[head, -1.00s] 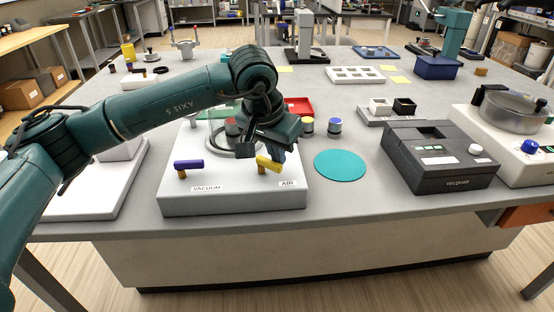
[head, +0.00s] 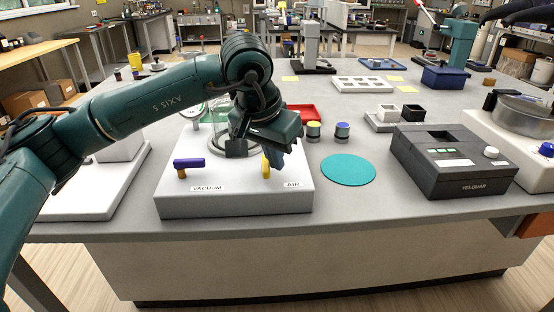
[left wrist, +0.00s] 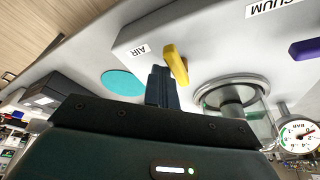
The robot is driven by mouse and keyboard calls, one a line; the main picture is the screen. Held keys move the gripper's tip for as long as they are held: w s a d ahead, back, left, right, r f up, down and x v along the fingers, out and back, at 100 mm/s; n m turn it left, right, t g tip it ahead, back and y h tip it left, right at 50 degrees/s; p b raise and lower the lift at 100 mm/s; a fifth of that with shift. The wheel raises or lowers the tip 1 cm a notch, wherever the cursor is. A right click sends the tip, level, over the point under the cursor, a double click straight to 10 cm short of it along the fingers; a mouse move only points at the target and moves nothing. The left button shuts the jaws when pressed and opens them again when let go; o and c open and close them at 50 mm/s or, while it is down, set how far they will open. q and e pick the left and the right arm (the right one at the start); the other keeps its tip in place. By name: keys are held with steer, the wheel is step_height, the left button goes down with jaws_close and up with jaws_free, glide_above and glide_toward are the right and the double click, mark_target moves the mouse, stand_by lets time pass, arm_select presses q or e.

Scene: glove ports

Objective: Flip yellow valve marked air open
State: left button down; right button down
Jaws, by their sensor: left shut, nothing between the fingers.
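The yellow valve handle (head: 265,166) stands on the front right of a white box, beside the AIR label (head: 292,184). It points toward the front and back of the box. It also shows in the left wrist view (left wrist: 175,63). My left gripper (head: 276,158) is shut and empty, with its fingertips right beside the handle, on its right in the head view. In the left wrist view the fingertips (left wrist: 160,76) are close against the handle; I cannot tell whether they touch. My right gripper is not in view.
A purple valve handle (head: 189,163) lies crosswise near the VACUUM label (head: 207,188). A glass vessel (left wrist: 233,100) and a pressure gauge (left wrist: 300,135) are close to the gripper. A teal disc (head: 348,170) lies right of the box, and a dark VELQUAR machine (head: 450,160) stands farther right.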

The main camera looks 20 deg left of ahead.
arm_select(q)
steer(key=shift+s+a+f, duration=0.15)
steer(key=shift+s, duration=0.05)
stand_by(0.5)
steer(key=v, duration=1.3)
steer(key=shift+r, duration=0.25)
steer(key=shift+w, duration=0.1)
